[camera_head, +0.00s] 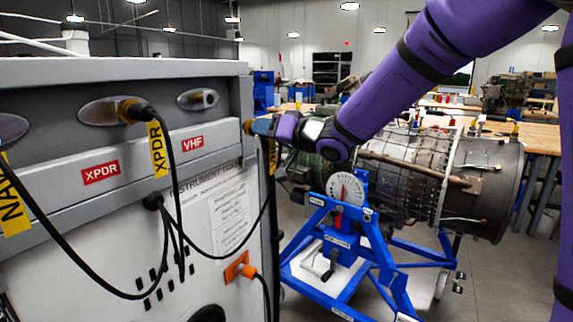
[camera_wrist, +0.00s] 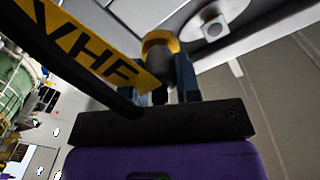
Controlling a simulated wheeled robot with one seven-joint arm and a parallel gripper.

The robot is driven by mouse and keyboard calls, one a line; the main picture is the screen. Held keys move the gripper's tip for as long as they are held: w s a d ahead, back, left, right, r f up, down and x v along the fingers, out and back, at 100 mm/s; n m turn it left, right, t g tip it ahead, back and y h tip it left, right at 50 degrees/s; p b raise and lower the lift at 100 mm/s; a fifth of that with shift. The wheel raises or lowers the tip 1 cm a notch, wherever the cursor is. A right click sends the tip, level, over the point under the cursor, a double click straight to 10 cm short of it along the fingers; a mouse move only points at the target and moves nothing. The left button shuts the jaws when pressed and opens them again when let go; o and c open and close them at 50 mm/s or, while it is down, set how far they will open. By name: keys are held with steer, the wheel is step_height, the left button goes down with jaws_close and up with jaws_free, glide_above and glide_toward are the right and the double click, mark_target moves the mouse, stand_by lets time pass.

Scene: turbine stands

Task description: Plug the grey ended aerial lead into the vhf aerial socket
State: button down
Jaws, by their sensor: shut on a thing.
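The VHF aerial socket (camera_head: 197,99) is an empty oval metal fitting on the grey cabinet, above the red VHF label (camera_head: 193,143). It also shows in the wrist view (camera_wrist: 212,28), up and right of the plug. My gripper (camera_head: 257,127) is shut on the aerial lead's plug (camera_head: 247,127), right of the socket and apart from it. In the wrist view the plug (camera_wrist: 160,62) is grey with a yellow ring, between the blue fingertips (camera_wrist: 172,80). The lead's black cable and yellow VHF tag (camera_wrist: 95,50) hang beside my gripper.
The XPDR lead (camera_head: 133,111) is plugged in at the XPDR socket, left of the VHF one. Black cables loop across the cabinet front. An orange plug (camera_head: 240,268) sits lower down. A turbine (camera_head: 440,180) on a blue stand (camera_head: 340,250) stands to the right.

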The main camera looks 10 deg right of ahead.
steer(key=s+a+r, duration=0.3)
steer(key=s+r, duration=0.1)
steer(key=r, duration=0.3)
steer(key=shift+n+g+y, duration=0.3)
steer(key=shift+g, duration=0.1)
steer(key=shift+x, duration=2.3)
steer(key=shift+x, duration=0.8)
steer(key=shift+w+a, duration=0.15)
steer(key=shift+w, duration=0.05)
steer(key=shift+a+r, duration=0.15)
steer(key=shift+r, duration=0.1)
steer(key=c, duration=0.8)
jaws_free()
steer(key=shift+w+a+f, duration=0.2)
steer(key=shift+w+a, duration=0.05)
steer(key=shift+a, duration=0.05)
steer(key=shift+o, duration=1.1)
steer(key=shift+d, duration=0.2)
steer(key=shift+s, duration=0.1)
